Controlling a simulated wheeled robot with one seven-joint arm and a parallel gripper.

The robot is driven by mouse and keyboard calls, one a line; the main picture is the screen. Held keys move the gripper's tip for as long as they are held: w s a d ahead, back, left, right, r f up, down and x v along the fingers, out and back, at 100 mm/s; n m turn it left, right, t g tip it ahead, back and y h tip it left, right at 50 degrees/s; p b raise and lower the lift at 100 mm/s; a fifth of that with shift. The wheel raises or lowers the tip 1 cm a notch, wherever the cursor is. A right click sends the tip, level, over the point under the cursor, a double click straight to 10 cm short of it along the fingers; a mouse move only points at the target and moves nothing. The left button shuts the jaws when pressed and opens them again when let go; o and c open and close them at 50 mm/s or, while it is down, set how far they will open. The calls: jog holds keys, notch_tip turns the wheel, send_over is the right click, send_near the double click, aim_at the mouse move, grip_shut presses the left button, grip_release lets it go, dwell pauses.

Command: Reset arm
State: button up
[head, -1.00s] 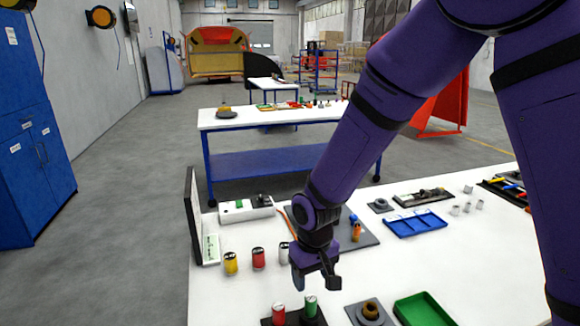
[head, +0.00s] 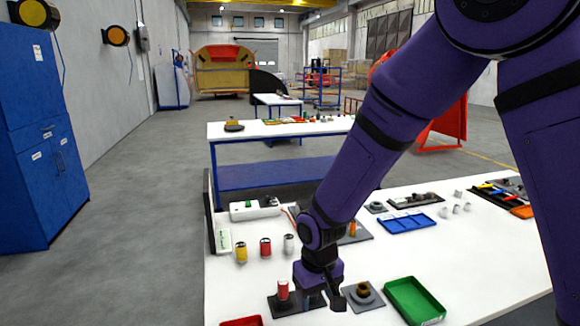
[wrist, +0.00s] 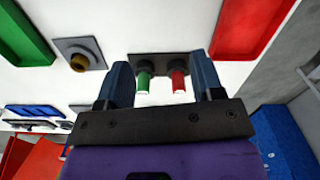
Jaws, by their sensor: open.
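My gripper (head: 322,300) is open over the front part of the white table, with nothing between its fingers in the head view that I can make out. In the wrist view, its two blue fingers (wrist: 162,78) are spread wide. A green cylinder (wrist: 144,76) and a red cylinder (wrist: 178,76) stand in a dark holder (wrist: 158,62) beyond the fingertips, framed between them; neither looks gripped. In the head view, the red cylinder (head: 283,290) stands in the holder (head: 281,307) left of the gripper. The green one is hidden behind the gripper there.
A green tray (head: 414,301) and a grey plate with a brown ring (head: 363,291) lie right of the gripper. A red tray (head: 241,322) is at the front left. Yellow (head: 241,252), red (head: 265,248) and white (head: 289,243) cans stand behind. Bare table (head: 500,262) lies at the right.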

jog(key=s+d+r+m+t, duration=0.1)
jog(key=s+d+r, duration=0.1)
jog(key=d+r, duration=0.6)
jog(key=s+d+r+m+t, duration=0.1)
jog(key=s+d+r+t, duration=0.1)
jog(key=d+r, duration=0.65)
jog(key=s+d+r+m+t, duration=0.1)
jog(key=s+d+r, duration=0.3)
jog(key=s, duration=0.3)
jog(key=s+d+r+m+t, duration=0.1)
jog(key=s+d+r+m, duration=0.1)
jog(key=s+d+r, duration=0.2)
jog(key=s+r, duration=0.3)
jog(key=shift+s+r, duration=0.25)
jog(key=shift+s, duration=0.1)
